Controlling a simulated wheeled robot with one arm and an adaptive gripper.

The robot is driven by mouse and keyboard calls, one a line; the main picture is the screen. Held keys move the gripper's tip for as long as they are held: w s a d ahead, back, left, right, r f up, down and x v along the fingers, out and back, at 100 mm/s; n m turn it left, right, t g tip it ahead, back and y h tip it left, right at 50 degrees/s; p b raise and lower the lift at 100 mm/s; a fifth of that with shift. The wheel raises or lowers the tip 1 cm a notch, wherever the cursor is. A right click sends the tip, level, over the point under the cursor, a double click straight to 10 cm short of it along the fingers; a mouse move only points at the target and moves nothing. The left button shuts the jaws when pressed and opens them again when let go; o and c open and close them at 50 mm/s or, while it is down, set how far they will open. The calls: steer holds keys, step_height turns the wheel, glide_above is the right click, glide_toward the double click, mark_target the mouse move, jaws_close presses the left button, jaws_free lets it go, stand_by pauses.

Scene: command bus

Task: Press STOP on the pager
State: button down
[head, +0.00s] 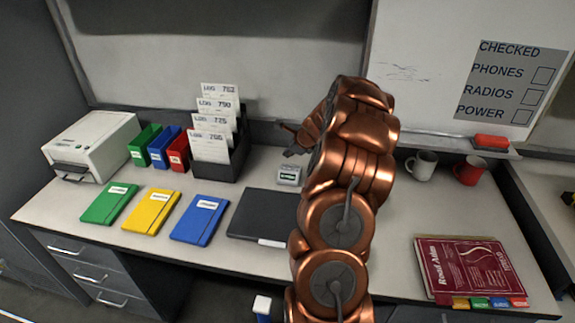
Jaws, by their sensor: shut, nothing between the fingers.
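A small light grey box with a dark greenish label or screen (289,174) stands on the desk behind the black folder; it looks like the pager. Its buttons are too small to read, so I cannot make out STOP. My gripper (291,152) is shut and empty. It shows just above and behind the grey box in the picture, partly hidden by my copper arm. I cannot tell whether it touches the box.
A black folder (268,217) lies in front of the box. A card rack (226,162) stands to its left, with coloured bins and a white printer (92,142) beyond. Two mugs (421,165) and a maroon atlas (470,268) are on the right.

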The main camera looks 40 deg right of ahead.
step_height(320, 180, up, 2)
steer(key=shift+d+r+p, duration=0.1)
steer(key=shift+p, duration=0.65)
steer(key=shift+w, duration=0.1)
steer(key=w+a+r+n+y, duration=0.1)
steer(key=a+r+n, duration=0.2)
steer(key=a, duration=0.5)
steer(key=w+a+r+n+y, duration=0.1)
steer(key=a+r+n, duration=0.2)
steer(key=a, duration=0.4)
steer(key=s+a+r+n+g+y, duration=0.15)
steer(key=s+a+n, duration=0.25)
steer(key=a, duration=0.5)
steer(key=s+a+r+n+g+y, duration=0.1)
steer(key=s+a+r+n+g, duration=0.2)
steer(key=a, duration=0.6)
steer(key=s+a+r+n+g+h, duration=0.1)
steer(key=s+a+n, duration=0.45)
steer(key=s, duration=0.25)
steer(key=s+a+r+n+g, duration=0.1)
steer(key=s+a+n+g, duration=0.1)
steer(key=s+a+n, duration=0.5)
steer(key=s+d+n+g+h, duration=0.1)
steer(key=s+n+g+h, duration=0.1)
steer(key=s, duration=1.6)
steer(key=n+h, duration=0.1)
steer(key=n, duration=0.1)
steer(key=shift+s+d+f+n, duration=0.25)
steer(key=shift+f+n, duration=0.1)
steer(key=shift+f, duration=0.05)
